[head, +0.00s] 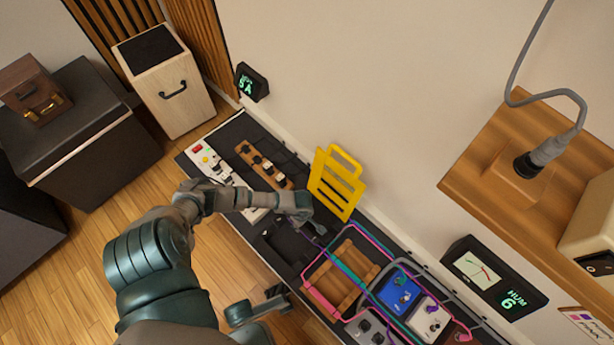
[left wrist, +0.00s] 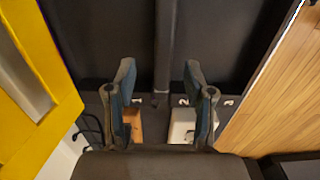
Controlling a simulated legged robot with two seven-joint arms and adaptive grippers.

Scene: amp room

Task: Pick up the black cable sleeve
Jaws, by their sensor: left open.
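My left gripper (head: 304,226) is over the long dark pedalboard (head: 248,128), beside a yellow slotted panel (head: 336,182). In the left wrist view its two fingers (left wrist: 160,95) are apart with nothing between the tips. A long dark strip (left wrist: 165,45) runs along the board beyond and between the fingertips. It may be the black cable sleeve, but dark on dark I cannot be sure. In the head view the gripper covers part of that area. A teal and grey part at the bottom looks like my right gripper (head: 258,305), low beside the board's near edge; its fingers are unclear.
Pink, teal and purple cables cross a wooden frame (head: 345,276) right of the gripper. A blue pedal (head: 398,290) and a white pedal (head: 428,319) stand further right. A wooden shelf (head: 500,195) with a grey cable (head: 513,75) projects at right.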

